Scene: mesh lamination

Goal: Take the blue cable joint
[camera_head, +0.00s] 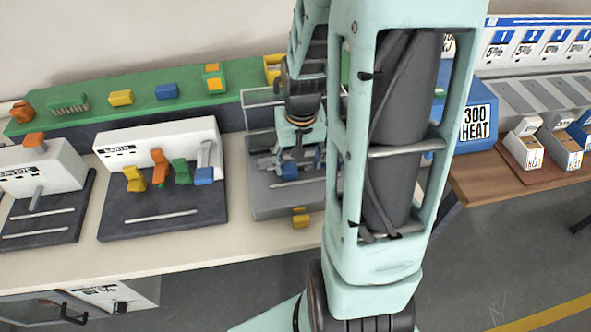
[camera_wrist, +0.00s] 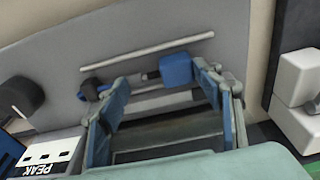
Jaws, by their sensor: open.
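A blue block with a dark stub on its left side, which looks like the blue cable joint (camera_wrist: 178,69), lies on a grey fixture in the wrist view. It also shows below my gripper in the head view (camera_head: 289,171), partly hidden by the fingers. My gripper (camera_wrist: 160,78) is open, with nothing held. The block sits between the fingertips, closer to the right one; whether it touches that finger I cannot tell. In the head view my gripper (camera_head: 298,160) points down over the fixture.
The grey fixture (camera_head: 265,200) has a thin bar and a small yellow block (camera_head: 300,218) at its front. A lever stand (camera_head: 160,145) is to the left. A green shelf (camera_head: 140,85) with coloured parts runs behind. A blue "300 HEAT" box (camera_head: 470,125) stands right.

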